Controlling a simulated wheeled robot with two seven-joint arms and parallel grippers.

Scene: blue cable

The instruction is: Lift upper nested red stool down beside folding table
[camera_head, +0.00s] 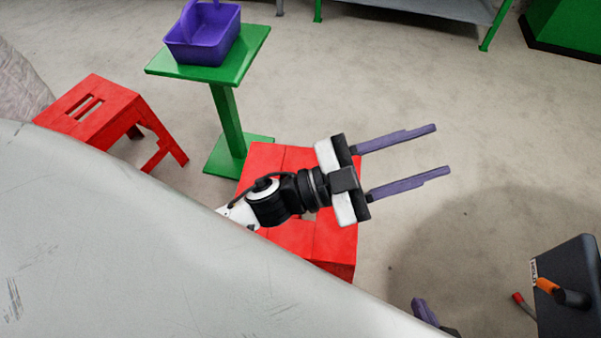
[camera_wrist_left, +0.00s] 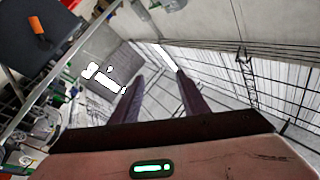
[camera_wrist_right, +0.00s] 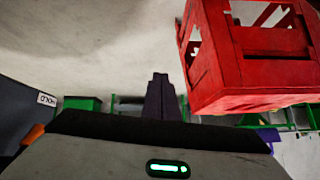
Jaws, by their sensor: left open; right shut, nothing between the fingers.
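A red stool or stool stack (camera_head: 330,245) stands on the floor in mid head view, partly hidden by my left arm; whether it is nested cannot be told there. It shows large at upper right in the right wrist view (camera_wrist_right: 275,72). Another red stool (camera_head: 92,108) stands at left. A pale scratched surface (camera_head: 120,250), possibly the folding table, fills the lower left. My left gripper (camera_head: 443,150) is open and empty, above and right of the middle stool; its fingers (camera_wrist_left: 160,75) show apart. My right gripper (camera_head: 424,310) is shut and empty (camera_wrist_right: 160,80), low in the head view.
A green stand (camera_head: 232,110) holding a purple bin (camera_head: 203,38) rises behind the middle stool. A dark box (camera_head: 572,285) with an orange-handled item (camera_head: 548,285) is at lower right. Shelving (camera_head: 440,8) and a green cabinet (camera_head: 565,28) line the back. Floor at right centre is clear.

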